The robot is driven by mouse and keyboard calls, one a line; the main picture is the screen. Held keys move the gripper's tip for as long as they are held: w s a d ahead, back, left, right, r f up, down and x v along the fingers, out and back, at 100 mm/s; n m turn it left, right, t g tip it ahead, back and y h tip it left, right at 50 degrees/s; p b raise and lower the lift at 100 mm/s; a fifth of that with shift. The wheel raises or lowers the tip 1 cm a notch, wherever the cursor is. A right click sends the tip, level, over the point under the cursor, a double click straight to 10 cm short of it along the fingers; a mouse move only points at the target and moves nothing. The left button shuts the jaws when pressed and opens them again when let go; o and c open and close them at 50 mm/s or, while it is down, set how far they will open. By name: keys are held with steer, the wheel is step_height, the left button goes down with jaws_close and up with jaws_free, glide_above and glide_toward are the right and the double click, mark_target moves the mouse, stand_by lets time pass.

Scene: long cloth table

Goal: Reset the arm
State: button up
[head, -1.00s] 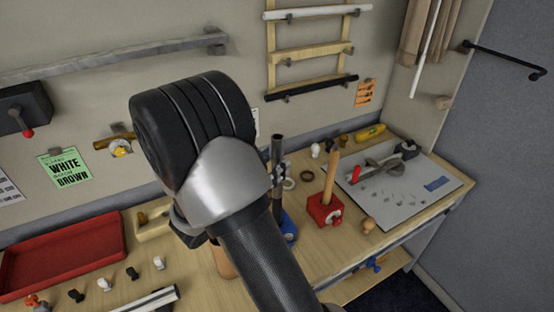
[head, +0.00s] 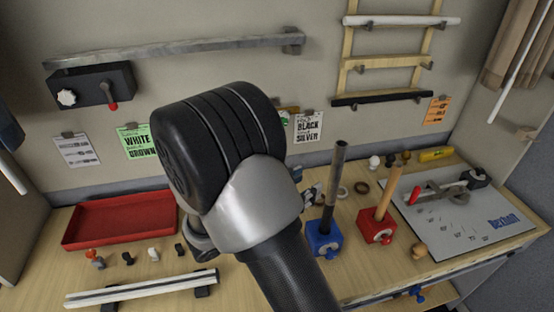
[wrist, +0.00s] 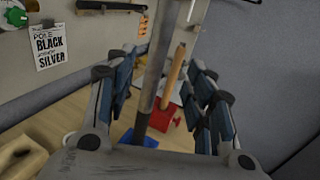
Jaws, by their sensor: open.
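My arm (head: 235,180) rises through the middle of the head view, its dark rounded joint in front of the wall. My gripper (wrist: 163,82) shows in the wrist view with its blue-padded fingers spread wide apart. A dark grey pole in a blue base (head: 323,240) stands on the table right of my arm. In the wrist view the pole (wrist: 150,85) appears in the gap between the fingers; I cannot tell how far beyond them it is. No finger is seen touching it. In the head view my arm mostly hides the gripper.
A wooden pole in a red base (head: 376,226) stands right of the blue one. A red tray (head: 118,222) and a pale rail (head: 140,288) lie on the left. A grey board (head: 470,222) with a tool lies at the right. A wooden rack (head: 385,62) hangs on the wall.

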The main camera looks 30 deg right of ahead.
steer(key=s+a+m+g+y+b, duration=0.2)
steer(key=s+m+g+y, duration=0.3)
steer(key=s+m+y, duration=0.85)
steer(key=s+a+m+t+y+b, duration=0.1)
steer(key=s+a+m+t+y, duration=0.1)
steer(key=a, duration=0.4)
steer(key=s+a+r+m+t+y+b, duration=0.1)
steer(key=s+a+m+t+y, duration=0.1)
steer(key=a+m+t, duration=0.2)
steer(key=a, duration=0.3)
steer(key=shift+s+t, duration=0.35)
steer(key=shift+t, duration=0.05)
steer(key=shift+r, duration=0.1)
